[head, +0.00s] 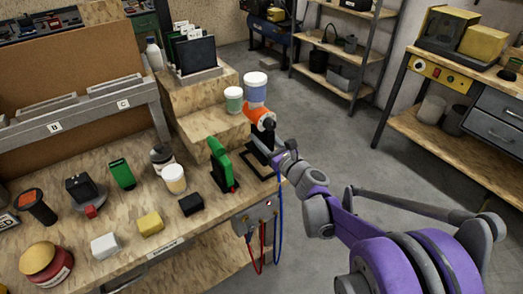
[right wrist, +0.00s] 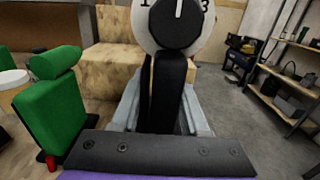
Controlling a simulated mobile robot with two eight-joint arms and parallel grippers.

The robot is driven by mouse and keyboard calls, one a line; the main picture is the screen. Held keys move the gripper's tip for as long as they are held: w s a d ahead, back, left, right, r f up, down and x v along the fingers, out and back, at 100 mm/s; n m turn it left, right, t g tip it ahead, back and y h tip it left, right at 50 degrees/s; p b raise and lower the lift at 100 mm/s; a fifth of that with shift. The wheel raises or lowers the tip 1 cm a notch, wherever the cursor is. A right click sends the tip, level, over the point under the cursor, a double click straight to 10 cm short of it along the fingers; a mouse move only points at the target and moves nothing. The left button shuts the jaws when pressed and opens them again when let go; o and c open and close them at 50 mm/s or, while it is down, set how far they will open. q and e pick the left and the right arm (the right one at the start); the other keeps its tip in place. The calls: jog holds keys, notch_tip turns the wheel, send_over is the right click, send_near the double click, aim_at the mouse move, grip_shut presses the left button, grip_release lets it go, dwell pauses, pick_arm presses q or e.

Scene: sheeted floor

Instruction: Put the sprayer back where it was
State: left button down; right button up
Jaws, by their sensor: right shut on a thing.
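The sprayer (head: 262,117) has an orange head and a black grip, and stands roughly upright at the right end of the workbench. My right gripper (head: 282,153) is shut on its black grip. In the right wrist view, the sprayer's black grip (right wrist: 168,92) and white numbered dial show between the pale fingers of my right gripper (right wrist: 160,105). A black square outline (head: 252,166) lies on the bench top just below and around the sprayer's lower end. I cannot tell whether the sprayer touches the bench. My left gripper is out of view.
A green tool (head: 221,163) stands close left of the sprayer. White tubs (head: 255,91) stand behind it on a wooden step (head: 205,132). Red and blue cables (head: 278,225) hang at the bench's right edge. Open floor (head: 340,150) lies to the right.

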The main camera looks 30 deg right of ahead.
jog(key=shift+w+f+b, duration=0.1)
jog(key=shift+f+b, duration=0.3)
jog(key=shift+f, duration=1.75)
jog(key=shift+f, duration=0.1)
jog(key=o, duration=0.8)
